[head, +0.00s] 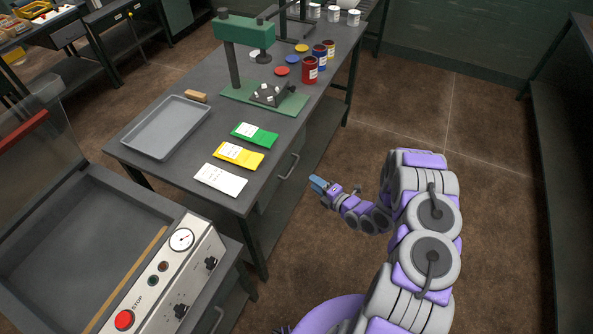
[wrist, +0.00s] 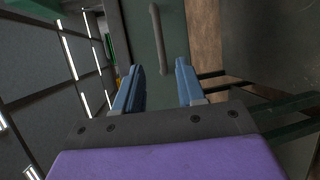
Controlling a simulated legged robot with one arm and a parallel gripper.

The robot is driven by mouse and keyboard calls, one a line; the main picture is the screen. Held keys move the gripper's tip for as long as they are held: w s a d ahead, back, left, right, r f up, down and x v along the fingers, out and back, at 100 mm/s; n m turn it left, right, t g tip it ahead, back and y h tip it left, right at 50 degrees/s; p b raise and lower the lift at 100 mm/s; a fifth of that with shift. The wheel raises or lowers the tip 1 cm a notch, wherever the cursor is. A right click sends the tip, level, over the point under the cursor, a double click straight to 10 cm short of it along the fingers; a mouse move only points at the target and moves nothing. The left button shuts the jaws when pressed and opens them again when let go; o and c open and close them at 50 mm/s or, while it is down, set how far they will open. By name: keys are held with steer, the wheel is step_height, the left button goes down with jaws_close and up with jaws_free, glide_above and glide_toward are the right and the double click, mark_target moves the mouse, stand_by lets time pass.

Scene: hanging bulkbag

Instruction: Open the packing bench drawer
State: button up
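The packing bench (head: 180,176) has a dark grey top and stands left of my arm. Its drawer front (head: 272,186) is under the long edge nearest my arm and looks flush with the bench. A grey bar handle (head: 289,167) is on it. My gripper (head: 317,185), with blue fingers, is just right of the handle and apart from it. In the wrist view, my gripper (wrist: 158,66) is open and empty. The handle (wrist: 158,38) shows beyond and between its fingertips, in front of the green drawer front (wrist: 142,45).
On the bench are a grey tray (head: 165,127), several coloured packets such as a yellow one (head: 239,155), a green press (head: 246,38) and several cans (head: 310,70). A machine with a red stop button (head: 124,320) stands at lower left. Floor right of the bench is clear.

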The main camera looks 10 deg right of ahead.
steer(key=b+x, duration=0.1)
steer(key=x, duration=1)
steer(key=shift+f, duration=0.15)
steer(key=shift+w+a, duration=0.1)
steer(key=shift+a, duration=0.05)
steer(key=shift+c, duration=0.3)
jaws_close()
